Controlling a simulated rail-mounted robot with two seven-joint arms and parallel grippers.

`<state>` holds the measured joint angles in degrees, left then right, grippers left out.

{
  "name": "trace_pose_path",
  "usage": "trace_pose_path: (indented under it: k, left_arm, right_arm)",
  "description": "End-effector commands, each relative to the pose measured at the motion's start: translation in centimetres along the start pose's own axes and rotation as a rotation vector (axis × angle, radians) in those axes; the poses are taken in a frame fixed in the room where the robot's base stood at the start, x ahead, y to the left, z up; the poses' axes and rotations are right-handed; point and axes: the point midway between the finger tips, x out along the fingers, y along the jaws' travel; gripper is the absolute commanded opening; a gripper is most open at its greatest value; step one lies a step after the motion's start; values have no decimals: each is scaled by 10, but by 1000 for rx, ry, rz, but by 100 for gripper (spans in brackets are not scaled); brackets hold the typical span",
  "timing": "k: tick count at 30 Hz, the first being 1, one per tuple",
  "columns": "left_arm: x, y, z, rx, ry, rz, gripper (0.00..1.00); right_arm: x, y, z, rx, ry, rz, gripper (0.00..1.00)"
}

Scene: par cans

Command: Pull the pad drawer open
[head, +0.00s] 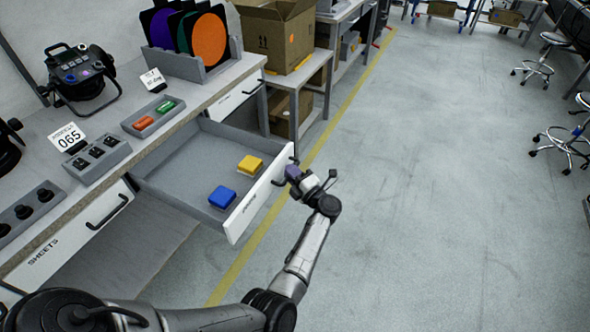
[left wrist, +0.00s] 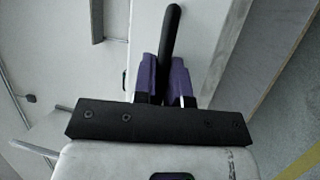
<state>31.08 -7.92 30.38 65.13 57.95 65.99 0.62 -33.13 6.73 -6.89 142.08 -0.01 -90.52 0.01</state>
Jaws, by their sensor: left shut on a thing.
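The pad drawer (head: 187,160) is a grey drawer with a white front (head: 258,200), and it stands far out from under the workbench. A blue pad (head: 222,196) and a yellow pad (head: 250,164) lie inside it. My left gripper (head: 294,175) is at the outer side of the drawer front, near its far end. In the left wrist view, its purple fingers (left wrist: 166,78) are shut on the black drawer handle (left wrist: 172,38). In the head view the gripper partly hides the handle. My right gripper is not in view.
The workbench (head: 215,88) carries a stage light (head: 80,75), a rack with coloured discs (head: 208,38), small trays and number cards. A closed drawer marked SHEETS (head: 75,232) is nearer, and another white drawer (head: 235,95) is farther. A cardboard box (head: 278,35) stands beyond.

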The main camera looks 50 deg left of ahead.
Motion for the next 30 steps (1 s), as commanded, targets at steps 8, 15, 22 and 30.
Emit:
trace_pose_path:
  k: [8, 15, 22, 30]
  left_arm:
    - [0, 0, -1, 0, 5, 0, 0]
    - [0, 0, -1, 0, 5, 0, 20]
    - [0, 0, -1, 1, 4, 0, 37]
    - [-4, -1, 0, 1, 3, -1, 37]
  right_arm:
    - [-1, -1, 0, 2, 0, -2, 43]
    - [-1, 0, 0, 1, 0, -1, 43]
    - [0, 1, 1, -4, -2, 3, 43]
    - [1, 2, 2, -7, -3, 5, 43]
